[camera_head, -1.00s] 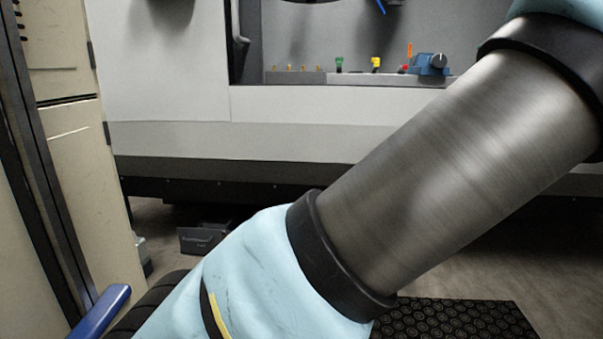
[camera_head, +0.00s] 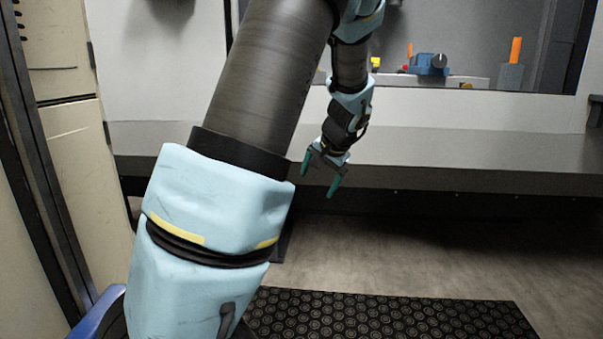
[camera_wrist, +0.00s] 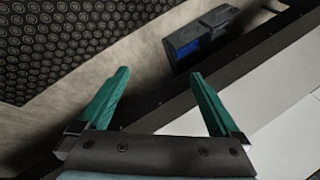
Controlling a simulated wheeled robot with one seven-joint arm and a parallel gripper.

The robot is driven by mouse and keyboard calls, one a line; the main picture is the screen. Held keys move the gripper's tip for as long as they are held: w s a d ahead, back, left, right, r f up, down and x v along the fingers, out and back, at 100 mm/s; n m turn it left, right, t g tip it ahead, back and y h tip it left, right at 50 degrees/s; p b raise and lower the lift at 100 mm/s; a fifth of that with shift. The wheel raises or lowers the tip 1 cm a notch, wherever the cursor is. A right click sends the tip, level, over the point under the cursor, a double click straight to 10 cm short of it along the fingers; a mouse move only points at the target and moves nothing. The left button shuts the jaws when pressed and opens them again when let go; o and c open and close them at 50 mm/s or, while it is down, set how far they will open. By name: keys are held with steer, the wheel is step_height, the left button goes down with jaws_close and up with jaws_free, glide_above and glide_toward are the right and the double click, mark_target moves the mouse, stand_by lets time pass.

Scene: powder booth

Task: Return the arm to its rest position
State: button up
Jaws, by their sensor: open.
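My arm, with pale blue covers and grey metal links, crosses the left and middle of the head view. My gripper (camera_head: 320,175) hangs at the lower end of the arm, in front of the booth's lower front edge. Its two green fingers are spread apart with nothing between them. In the wrist view my gripper (camera_wrist: 155,95) shows both green fingers, open and empty, above the floor and the booth's edge.
The grey booth ledge (camera_head: 450,150) runs across the view. Inside the booth are a blue device (camera_head: 428,64) and an orange-topped item (camera_head: 510,75). A black studded mat (camera_head: 390,318) lies on the floor. A dark box (camera_wrist: 200,38) stands on the floor. Cream cabinets (camera_head: 75,150) stand at left.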

steer(key=s+a+f+n+g+h, duration=0.25)
steer(key=s+a, duration=0.35)
steer(key=s, duration=0.5)
steer(key=s+a+f+n+g+h, duration=0.1)
steer(key=s+a+f+n+g, duration=0.25)
steer(key=s, duration=0.75)
step_height(320, 180, up, 30)
steer(key=a+t+p, duration=0.1)
steer(key=p, duration=2.8)
steer(key=shift+w+a+f+t, duration=0.2)
steer(key=shift+w+a+t, duration=0.1)
steer(key=shift+w+t, duration=0.1)
